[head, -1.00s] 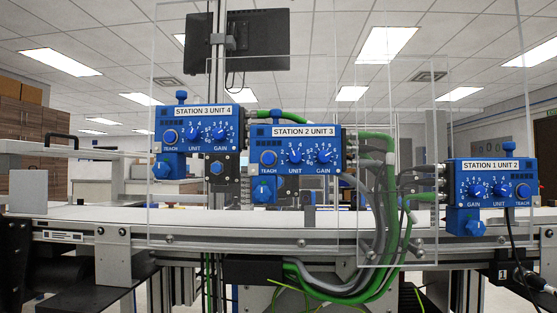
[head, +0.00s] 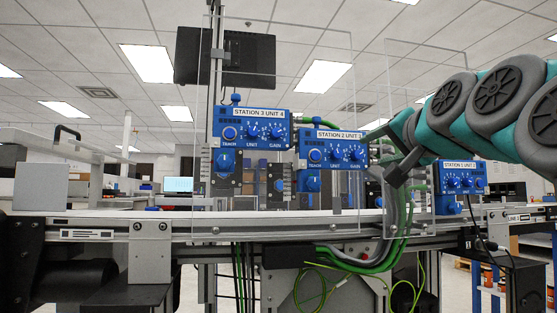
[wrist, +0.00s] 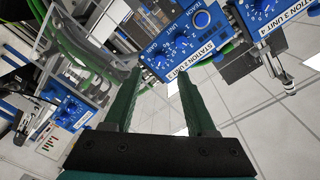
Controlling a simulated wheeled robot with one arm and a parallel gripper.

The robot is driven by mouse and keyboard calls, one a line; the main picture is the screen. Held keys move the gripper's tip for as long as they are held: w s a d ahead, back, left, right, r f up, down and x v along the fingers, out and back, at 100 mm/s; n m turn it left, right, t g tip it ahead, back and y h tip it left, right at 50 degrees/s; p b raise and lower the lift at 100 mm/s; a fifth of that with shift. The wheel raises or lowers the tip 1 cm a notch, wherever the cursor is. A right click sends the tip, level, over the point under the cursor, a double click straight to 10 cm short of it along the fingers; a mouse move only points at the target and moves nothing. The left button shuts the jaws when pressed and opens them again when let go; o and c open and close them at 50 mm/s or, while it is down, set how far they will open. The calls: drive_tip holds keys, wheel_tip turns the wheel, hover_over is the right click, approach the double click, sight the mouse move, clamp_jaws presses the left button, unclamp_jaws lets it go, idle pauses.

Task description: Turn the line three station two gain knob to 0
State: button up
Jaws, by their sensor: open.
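The blue station 2 box (head: 330,137), labelled "STATION 2 UNIT 3", stands above the conveyor. Its gain knob (head: 355,154) is the right-hand of three knobs, close to my gripper (head: 378,150). In the wrist view, the box (wrist: 188,45) is upside down beyond the fingertips. The gain knob shows there (wrist: 163,62), near the gap between the fingers of my gripper (wrist: 160,74). The fingers are apart, with nothing between them, and touch with the knob is not visible. The knob's exact setting is too small to read.
The station 3 box (head: 250,114) stands left of it and the station 1 box (head: 460,165) right, behind my arm. Clear panels (head: 205,75) rise around the boxes. Green and grey cables (head: 395,225) hang below the right side of station 2.

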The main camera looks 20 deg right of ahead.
sight(359, 155)
drive_tip(key=shift+x, duration=3.85)
drive_tip(key=shift+d+r, duration=0.15)
drive_tip(key=shift+r, duration=0.05)
drive_tip(key=shift+s, duration=0.1)
clamp_jaws()
